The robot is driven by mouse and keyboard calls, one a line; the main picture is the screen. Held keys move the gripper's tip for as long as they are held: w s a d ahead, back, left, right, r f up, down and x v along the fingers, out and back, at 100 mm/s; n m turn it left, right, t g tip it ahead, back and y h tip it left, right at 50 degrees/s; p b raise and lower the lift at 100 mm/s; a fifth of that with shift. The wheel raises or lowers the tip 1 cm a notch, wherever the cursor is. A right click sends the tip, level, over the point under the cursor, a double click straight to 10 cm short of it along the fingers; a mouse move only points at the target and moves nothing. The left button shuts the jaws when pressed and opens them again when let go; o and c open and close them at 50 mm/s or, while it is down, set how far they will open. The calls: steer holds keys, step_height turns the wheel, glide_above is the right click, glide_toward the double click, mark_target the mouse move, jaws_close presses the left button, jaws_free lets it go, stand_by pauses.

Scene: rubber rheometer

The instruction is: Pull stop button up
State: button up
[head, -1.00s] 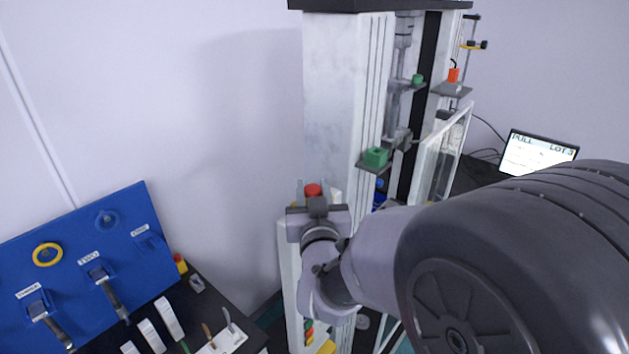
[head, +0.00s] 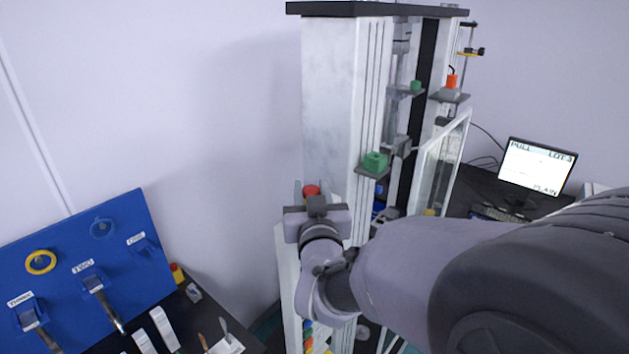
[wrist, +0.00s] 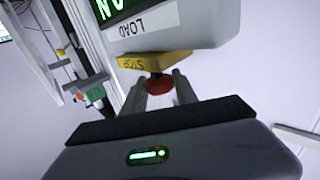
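The red stop button (wrist: 158,85) sits on a yellow plate marked STOP (wrist: 150,62), shown upside down in the wrist view. My gripper (wrist: 159,92) has one finger on each side of the button, very close to it. I cannot tell whether the fingers touch it. In the head view, the red button (head: 311,190) shows between the fingertips of my gripper (head: 312,188), just above the wrist, beside the tall white machine. My gripper hides the button's plate there.
The white machine column (head: 335,110) stands right behind my gripper, with green blocks on small shelves and an open clear door (head: 440,170). A blue tool board (head: 85,270) is at left. A monitor (head: 537,168) stands at right.

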steer(key=o, duration=0.3)
steer(key=shift+r, duration=0.2)
steer(key=shift+o, duration=0.3)
steer(key=shift+s, duration=0.1)
steer(key=s+d+b, duration=0.2)
steer(key=s+b, duration=0.7)
steer(key=s, duration=0.8)
steer(key=shift+b, duration=0.4)
steer(key=shift+d, duration=0.1)
